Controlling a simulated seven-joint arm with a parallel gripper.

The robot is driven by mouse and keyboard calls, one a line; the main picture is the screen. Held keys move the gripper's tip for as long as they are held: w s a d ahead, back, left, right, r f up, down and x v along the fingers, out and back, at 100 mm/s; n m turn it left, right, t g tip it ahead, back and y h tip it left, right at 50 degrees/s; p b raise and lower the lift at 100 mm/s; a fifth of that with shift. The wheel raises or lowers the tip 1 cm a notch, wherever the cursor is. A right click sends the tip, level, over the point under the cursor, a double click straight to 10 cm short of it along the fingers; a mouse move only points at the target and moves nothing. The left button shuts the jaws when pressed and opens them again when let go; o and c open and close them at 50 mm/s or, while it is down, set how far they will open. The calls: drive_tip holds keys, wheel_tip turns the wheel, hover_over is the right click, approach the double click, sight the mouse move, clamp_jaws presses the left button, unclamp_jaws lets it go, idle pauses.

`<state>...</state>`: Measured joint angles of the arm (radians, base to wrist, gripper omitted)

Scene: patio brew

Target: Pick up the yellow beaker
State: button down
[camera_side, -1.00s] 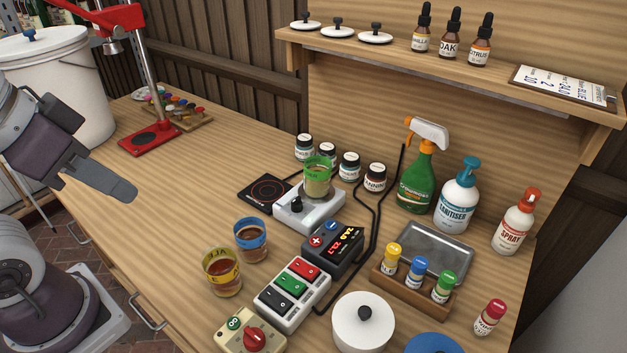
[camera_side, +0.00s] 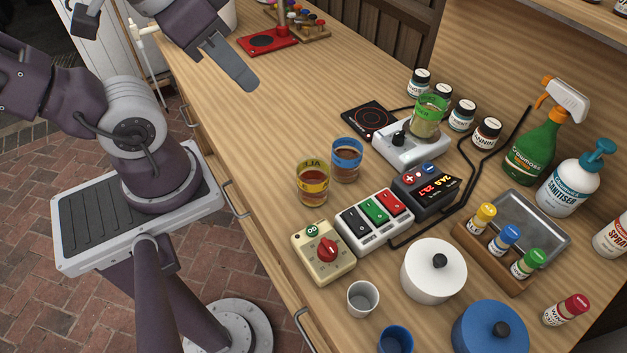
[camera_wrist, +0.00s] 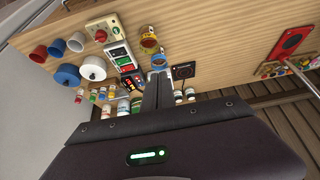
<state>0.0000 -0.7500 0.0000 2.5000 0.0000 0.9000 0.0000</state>
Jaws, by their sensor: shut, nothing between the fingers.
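The yellow beaker (camera_side: 312,184) is a clear glass with a yellow band and reddish-brown liquid. It stands upright on the bench, left of a blue-banded beaker (camera_side: 347,160). In the wrist view the yellow beaker (camera_wrist: 149,41) shows above the fingers, beside the blue-banded one (camera_wrist: 159,61). A green-banded beaker (camera_side: 428,116) stands on a white device farther back. My gripper (camera_side: 246,82) is shut and empty, above the bench, to the left of and behind the yellow beaker. Its closed fingers also show in the wrist view (camera_wrist: 158,82).
A switch box (camera_side: 375,221), a beige dial box (camera_side: 324,252) and a white lidded pot (camera_side: 433,271) stand in front and to the right. A grey cup (camera_side: 363,299) is near the front edge. The wooden bench (camera_side: 290,110) is clear around and behind the yellow beaker's left.

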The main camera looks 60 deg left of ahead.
sight(307, 168)
drive_tip(key=c, duration=0.8)
unclamp_jaws()
drive_tip(key=shift+o, duration=0.2)
